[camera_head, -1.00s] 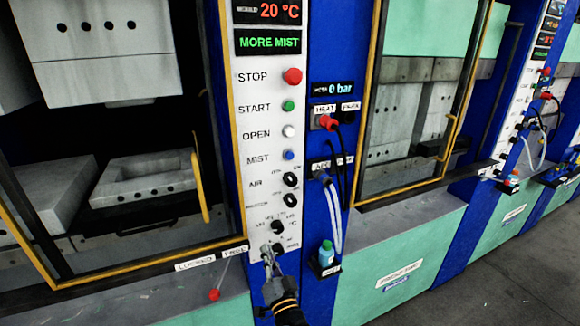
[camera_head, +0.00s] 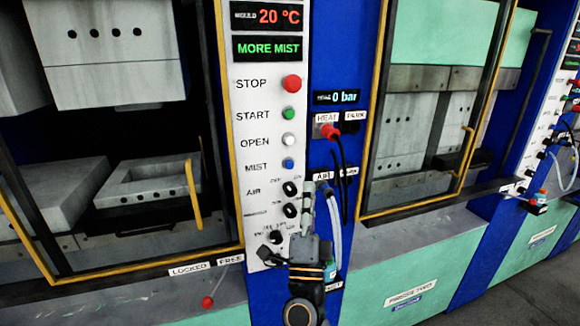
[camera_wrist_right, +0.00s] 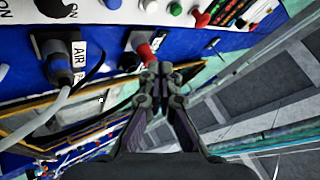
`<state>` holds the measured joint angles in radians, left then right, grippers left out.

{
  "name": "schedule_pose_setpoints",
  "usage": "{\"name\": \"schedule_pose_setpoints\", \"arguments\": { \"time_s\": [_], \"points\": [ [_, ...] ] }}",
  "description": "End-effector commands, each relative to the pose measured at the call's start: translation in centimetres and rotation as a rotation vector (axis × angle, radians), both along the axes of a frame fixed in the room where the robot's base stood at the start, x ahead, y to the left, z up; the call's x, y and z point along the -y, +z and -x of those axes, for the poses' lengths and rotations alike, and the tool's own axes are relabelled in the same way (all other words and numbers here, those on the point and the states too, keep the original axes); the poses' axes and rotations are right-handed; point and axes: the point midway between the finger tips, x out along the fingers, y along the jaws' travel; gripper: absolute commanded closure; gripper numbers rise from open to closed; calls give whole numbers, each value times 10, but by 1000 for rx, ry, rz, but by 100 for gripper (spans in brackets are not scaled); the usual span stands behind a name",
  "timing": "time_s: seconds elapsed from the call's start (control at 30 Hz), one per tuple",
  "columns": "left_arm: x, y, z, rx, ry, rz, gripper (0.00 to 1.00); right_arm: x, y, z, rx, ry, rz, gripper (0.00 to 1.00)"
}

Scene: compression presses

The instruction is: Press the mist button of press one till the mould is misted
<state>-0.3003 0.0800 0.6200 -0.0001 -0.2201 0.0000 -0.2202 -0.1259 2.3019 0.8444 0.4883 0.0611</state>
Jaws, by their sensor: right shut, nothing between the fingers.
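The blue mist button (camera_head: 288,164) is on press one's white control panel (camera_head: 256,205), beside the label MIST and below the white OPEN button (camera_head: 289,140). The display (camera_head: 268,47) above reads MORE MIST in green. The mould (camera_head: 150,184) lies inside the press at the left, behind the yellow-framed opening. My right gripper (camera_head: 308,192) is shut and empty, its fingers pointing up, below and right of the mist button and apart from it in the picture. In the right wrist view the closed fingertips (camera_wrist_right: 151,68) are close below a red plug. My left gripper is not in view.
The red HEAT plug (camera_head: 329,131) and its black cable hang right of the panel, near my right gripper. A pale hose (camera_head: 335,220) runs down behind the gripper. Red and green buttons sit above the mist button. A yellow handle (camera_head: 193,195) stands left of the panel.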

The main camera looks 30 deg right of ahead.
Motion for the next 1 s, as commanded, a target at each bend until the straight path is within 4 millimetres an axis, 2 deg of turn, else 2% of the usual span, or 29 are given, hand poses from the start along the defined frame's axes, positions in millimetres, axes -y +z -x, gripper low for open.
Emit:
{"name": "schedule_pose_setpoints", "arguments": {
  "time_s": [0.17, 0.27, 0.4, 0.7, 1.0],
  "points": [
    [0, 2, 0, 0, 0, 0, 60, 0, 1, -4, 0, 2, 1, 100],
    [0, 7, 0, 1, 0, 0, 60, 2, 2, -13, -1, 3, 3, 100],
    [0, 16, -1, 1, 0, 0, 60, 7, 4, -32, -1, 0, 3, 100],
    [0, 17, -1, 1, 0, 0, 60, 17, 0, -72, -2, 1, 1, 100],
    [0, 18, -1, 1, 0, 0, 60, 20, 0, -86, -1, 0, 1, 100]
  ]
}}
